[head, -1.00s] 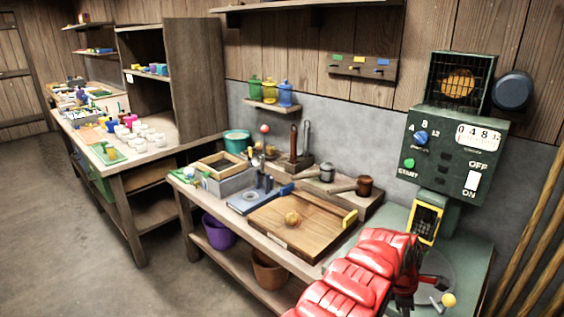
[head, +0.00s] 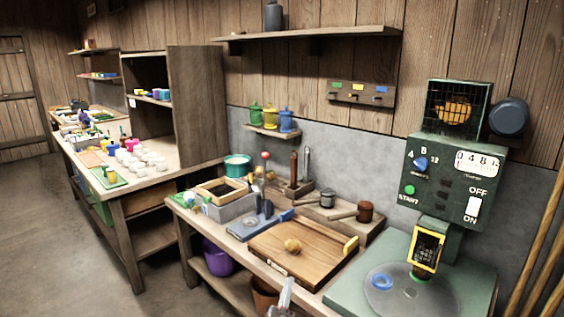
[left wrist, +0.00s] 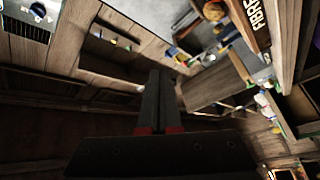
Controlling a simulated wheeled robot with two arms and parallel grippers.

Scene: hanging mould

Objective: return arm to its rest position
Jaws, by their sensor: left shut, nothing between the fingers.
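My left gripper (head: 285,288) shows only as a small grey tip at the bottom edge of the head view, in front of the workbench edge. The rest of that arm is out of the picture. In the left wrist view the two dark fingers of the left gripper (left wrist: 160,74) lie together, shut and empty, with red bands at their base. They touch nothing that I can see. My right gripper is not in view.
The workbench carries a wooden board (head: 296,262) with a round tan lump (head: 292,246). The green machine (head: 452,185) stands at right; a blue ring (head: 382,282) lies on its round plate. A purple bucket (head: 217,259) sits below. Floor at left is clear.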

